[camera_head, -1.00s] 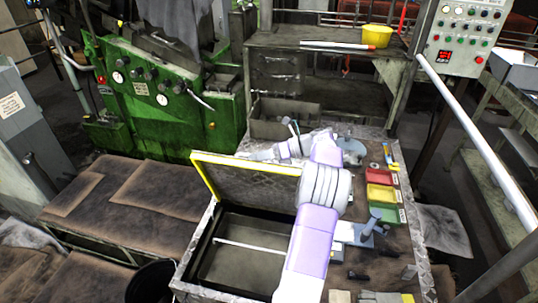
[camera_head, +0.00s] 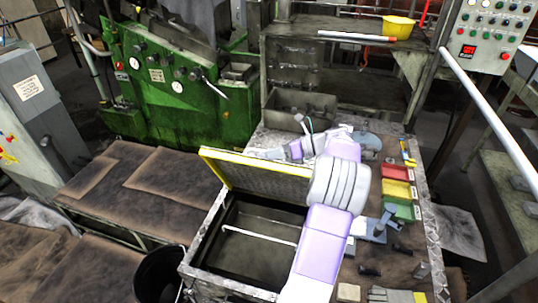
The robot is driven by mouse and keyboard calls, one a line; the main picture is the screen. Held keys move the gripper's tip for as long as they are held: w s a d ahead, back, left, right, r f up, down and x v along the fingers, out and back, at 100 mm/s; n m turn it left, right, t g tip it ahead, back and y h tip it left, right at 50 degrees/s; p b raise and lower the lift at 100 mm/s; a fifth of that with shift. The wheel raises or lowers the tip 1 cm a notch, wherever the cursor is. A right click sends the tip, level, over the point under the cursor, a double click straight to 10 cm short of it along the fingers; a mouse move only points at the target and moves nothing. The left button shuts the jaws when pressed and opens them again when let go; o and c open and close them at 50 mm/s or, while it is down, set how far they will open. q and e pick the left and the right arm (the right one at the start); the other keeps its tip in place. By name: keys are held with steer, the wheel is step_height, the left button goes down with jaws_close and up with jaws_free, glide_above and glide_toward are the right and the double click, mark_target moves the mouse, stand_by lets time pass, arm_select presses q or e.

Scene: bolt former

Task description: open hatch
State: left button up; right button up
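The hatch (camera_head: 262,176) is a dark metal lid with a yellow edge. It stands raised and tilted at the back of a box-like opening (camera_head: 250,259) in the metal workbench. A thin pale rod (camera_head: 255,236) lies across the opening. My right arm, white and purple, reaches over the right side of the opening and hides part of it and of the lid's right end. My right gripper (camera_head: 284,151) is behind the lid's top edge, small and partly hidden. Whether it touches the lid or is open cannot be told. My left gripper is not in view.
Red (camera_head: 395,191) and green (camera_head: 403,211) trays, a small grey vise-like tool (camera_head: 376,230) and loose parts are on the bench at right. A black bucket (camera_head: 160,274) stands at front left. A green machine (camera_head: 180,95) stands behind.

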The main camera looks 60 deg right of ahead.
steer(key=v, duration=0.7)
steer(key=shift+s, duration=0.3)
steer(key=shift+d+r, duration=0.1)
steer(key=shift+d, duration=0.05)
steer(key=shift+p, duration=0.35)
steer(key=p+v, duration=0.8)
steer(key=p, duration=0.1)
steer(key=shift+s+d, duration=0.2)
steer(key=shift+s, duration=0.1)
